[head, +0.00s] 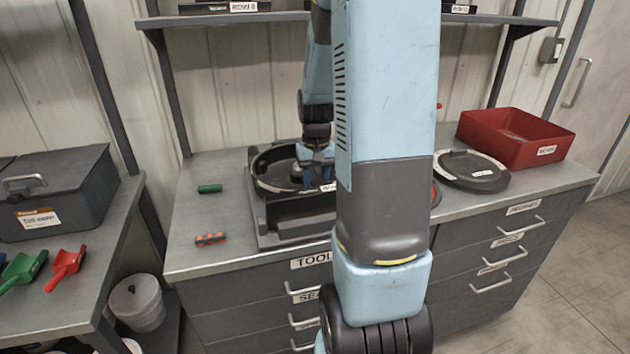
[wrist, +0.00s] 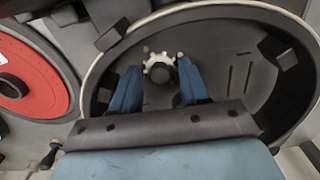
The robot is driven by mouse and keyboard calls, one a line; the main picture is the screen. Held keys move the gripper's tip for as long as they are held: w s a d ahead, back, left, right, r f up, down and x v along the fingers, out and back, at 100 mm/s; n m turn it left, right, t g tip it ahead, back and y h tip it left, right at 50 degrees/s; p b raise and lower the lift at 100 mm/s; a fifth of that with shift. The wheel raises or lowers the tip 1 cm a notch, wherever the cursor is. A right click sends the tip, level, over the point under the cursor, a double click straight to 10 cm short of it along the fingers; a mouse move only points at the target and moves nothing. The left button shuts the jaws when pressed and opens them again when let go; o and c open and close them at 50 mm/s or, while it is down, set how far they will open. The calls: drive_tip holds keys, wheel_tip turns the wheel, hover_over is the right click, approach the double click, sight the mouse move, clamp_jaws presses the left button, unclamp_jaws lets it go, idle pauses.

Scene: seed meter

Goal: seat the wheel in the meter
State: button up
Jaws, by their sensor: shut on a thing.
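The meter (head: 268,232) is a dark round housing with a pale rim on the bench, partly hidden by my arm. Its rim (wrist: 88,80) surrounds my gripper in the wrist view. My gripper (wrist: 160,72) has its two blue fingers on either side of the dark hub of a small pale-grey toothed wheel (wrist: 157,58). The jaws are shut on it, inside the housing's outline. In the head view my gripper (head: 318,178) is low over the housing. I cannot tell whether the wheel touches the housing floor.
A red disc (wrist: 38,75) in a dark ring lies beside the housing. A black round lid (head: 472,170) and a red bin (head: 515,138) stand to the right. A green cylinder (head: 210,188) and an orange-and-dark piece (head: 210,239) lie left. The bench's front left is mostly clear.

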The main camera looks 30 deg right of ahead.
sight(316, 184)
drive_tip(key=o, duration=1.1)
drive_tip(key=shift+f, duration=0.1)
drive_tip(key=shift+c, duration=0.4)
wheel_tip(316, 184, up, 10)
drive_tip(key=shift+f, duration=0.15)
idle(0.7)
idle(0.5)
drive_tip(key=s+a+r+n+t, duration=0.2)
drive_tip(key=s+a+r, duration=0.3)
drive_tip(key=s+a, duration=0.3)
drive_tip(key=s+a+r+n+t, duration=0.1)
drive_tip(key=s+a+r+t, duration=0.2)
drive_tip(key=s+a+r, duration=0.3)
drive_tip(key=s+a, duration=0.2)
drive_tip(key=s, duration=0.1)
drive_tip(key=shift+a+r+n+t, duration=0.2)
drive_tip(key=shift+n+t, duration=0.1)
drive_tip(key=shift+n, duration=0.1)
